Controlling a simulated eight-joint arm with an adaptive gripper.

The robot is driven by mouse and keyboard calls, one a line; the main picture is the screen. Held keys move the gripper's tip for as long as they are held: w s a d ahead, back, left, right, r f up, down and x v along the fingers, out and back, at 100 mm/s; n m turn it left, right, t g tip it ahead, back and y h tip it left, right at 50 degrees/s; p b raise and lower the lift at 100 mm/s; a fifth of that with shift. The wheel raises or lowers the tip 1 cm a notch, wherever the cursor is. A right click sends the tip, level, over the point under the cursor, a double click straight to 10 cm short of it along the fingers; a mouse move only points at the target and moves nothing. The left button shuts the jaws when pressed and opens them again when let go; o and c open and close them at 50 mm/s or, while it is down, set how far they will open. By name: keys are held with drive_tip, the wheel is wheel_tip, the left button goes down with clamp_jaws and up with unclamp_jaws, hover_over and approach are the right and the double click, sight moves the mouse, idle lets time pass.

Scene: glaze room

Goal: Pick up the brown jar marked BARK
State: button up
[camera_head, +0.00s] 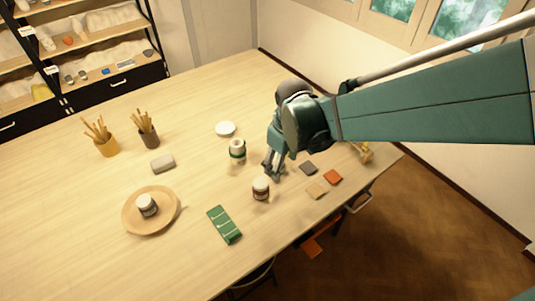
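A small brown jar (261,188) with a pale label stands upright on the table, just below my gripper in the picture. Another dark jar (147,208) with a pale label and light top stands on a round wooden plate (133,220) at the left. A green and white jar (237,155) stands behind, left of my gripper. The labels are too small to read, so I cannot tell which jar is marked BARK. My gripper (272,172) points down close to the near brown jar, with no visible hold on it. Its finger opening is too small to judge.
A green sample strip (225,225), several coloured tiles (332,177), a white dish (225,129), a grey block (162,163) and brush pots (106,147) sit on the wooden table (70,250). The table's near edge runs close below the tiles. The left front is clear.

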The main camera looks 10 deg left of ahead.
sight(259, 182)
drive_tip(key=a+f+n, duration=0.1)
drive_tip(key=a+f, duration=0.1)
drive_tip(key=a+f+n, duration=0.1)
drive_tip(key=a+f, duration=0.2)
drive_tip(key=a+f+n+g, duration=0.1)
drive_tip(key=a+f, duration=0.1)
drive_tip(key=a, duration=0.1)
drive_tip(key=shift+s+f+h, duration=0.3)
drive_tip(key=shift+f, duration=0.05)
drive_tip(key=shift+f, duration=0.15)
drive_tip(key=shift+f, duration=1.15)
drive_tip(key=shift+f, duration=0.1)
drive_tip(key=shift+s+f, duration=0.1)
drive_tip(key=shift+f, duration=2.4)
drive_tip(key=c, duration=1.1)
drive_tip(key=shift+r, duration=0.1)
